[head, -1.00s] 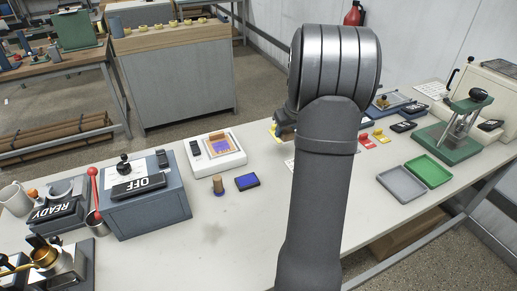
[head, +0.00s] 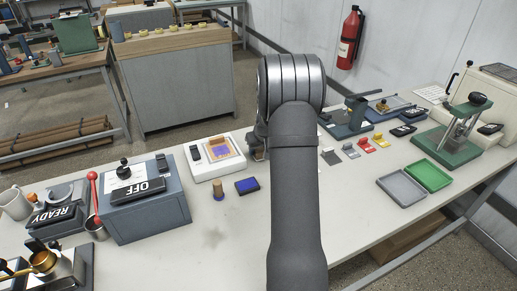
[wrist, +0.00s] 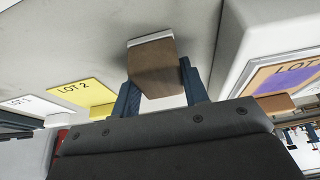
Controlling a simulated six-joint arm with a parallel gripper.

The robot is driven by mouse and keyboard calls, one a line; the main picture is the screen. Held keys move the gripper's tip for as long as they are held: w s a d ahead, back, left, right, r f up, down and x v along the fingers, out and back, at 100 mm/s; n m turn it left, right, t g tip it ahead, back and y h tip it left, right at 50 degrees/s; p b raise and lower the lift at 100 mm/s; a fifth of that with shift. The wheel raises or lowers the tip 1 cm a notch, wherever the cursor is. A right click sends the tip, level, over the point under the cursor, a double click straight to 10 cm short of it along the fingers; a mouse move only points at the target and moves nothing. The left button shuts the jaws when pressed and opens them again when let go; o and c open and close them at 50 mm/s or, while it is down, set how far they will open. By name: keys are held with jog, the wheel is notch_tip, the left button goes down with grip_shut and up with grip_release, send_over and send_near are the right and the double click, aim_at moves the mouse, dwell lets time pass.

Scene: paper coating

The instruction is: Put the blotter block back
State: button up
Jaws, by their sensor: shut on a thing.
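My gripper (wrist: 158,92) is shut on a brown wooden block with a pale pad along one end, the blotter block (wrist: 154,70); its two blue fingers press its sides. The pad end points toward the grey tabletop; I cannot tell whether it touches. In the head view my gripper (head: 257,148) is mostly hidden behind my own arm, just right of the white box (head: 238,168), and the block is hidden. The white box carries a framed sheet with a purple-blue patch (head: 222,153); it also shows at the right of the wrist view (wrist: 236,60).
A cork-topped stamp (head: 218,190) and blue pad (head: 247,184) stand near the white box.

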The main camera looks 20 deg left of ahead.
jog(key=o, duration=0.9)
jog(key=shift+f, duration=0.1)
jog(key=shift+o, duration=0.2)
jog(key=shift+r, duration=0.45)
jog(key=v, duration=1.1)
jog(key=shift+d+r, duration=0.15)
jog(key=shift+s, duration=0.1)
